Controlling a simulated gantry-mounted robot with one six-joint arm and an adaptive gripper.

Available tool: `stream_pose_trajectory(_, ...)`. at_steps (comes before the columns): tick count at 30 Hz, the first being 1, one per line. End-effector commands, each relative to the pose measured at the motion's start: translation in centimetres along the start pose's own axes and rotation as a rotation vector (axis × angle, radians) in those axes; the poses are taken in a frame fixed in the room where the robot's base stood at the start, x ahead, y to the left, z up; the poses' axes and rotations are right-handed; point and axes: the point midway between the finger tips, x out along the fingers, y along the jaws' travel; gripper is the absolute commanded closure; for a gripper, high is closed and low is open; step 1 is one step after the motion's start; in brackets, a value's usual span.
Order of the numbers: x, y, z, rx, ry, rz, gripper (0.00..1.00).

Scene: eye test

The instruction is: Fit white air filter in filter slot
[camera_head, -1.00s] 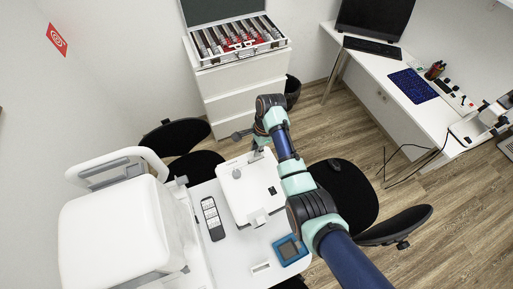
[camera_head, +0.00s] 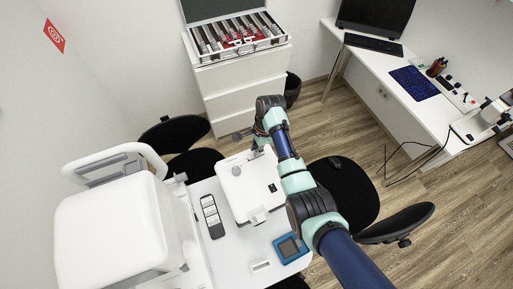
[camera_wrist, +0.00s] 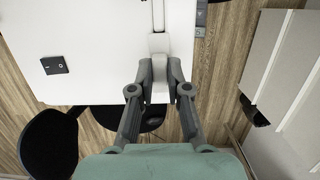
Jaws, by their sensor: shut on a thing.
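In the wrist view my gripper (camera_wrist: 160,78) is shut on a small white piece (camera_wrist: 160,92) between its fingertips. It seems to be the white air filter, but its shape is partly hidden by the fingers. The piece is at the edge of a white device (camera_wrist: 95,55) with a black switch (camera_wrist: 54,65). I cannot tell whether they touch. In the head view this device (camera_head: 240,195) sits on the white table, and my gripper is at its far edge, mostly hidden by my arm. I cannot make out the filter slot in either view.
A large white machine (camera_head: 110,225) stands left on the table. A remote (camera_head: 212,216) and a blue-framed box (camera_head: 290,247) lie near the device. Black chairs (camera_head: 345,190) surround the table. A drawer cabinet (camera_head: 245,95) with an open lens case stands behind. A desk (camera_head: 440,110) is at right.

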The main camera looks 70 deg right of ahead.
Motion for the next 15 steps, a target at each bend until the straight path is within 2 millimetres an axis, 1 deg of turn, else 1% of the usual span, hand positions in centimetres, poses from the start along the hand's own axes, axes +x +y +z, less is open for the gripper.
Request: stream_pose_trajectory(15,1.4,0.0,-0.3,0.0,0.0,0.001,1.0)
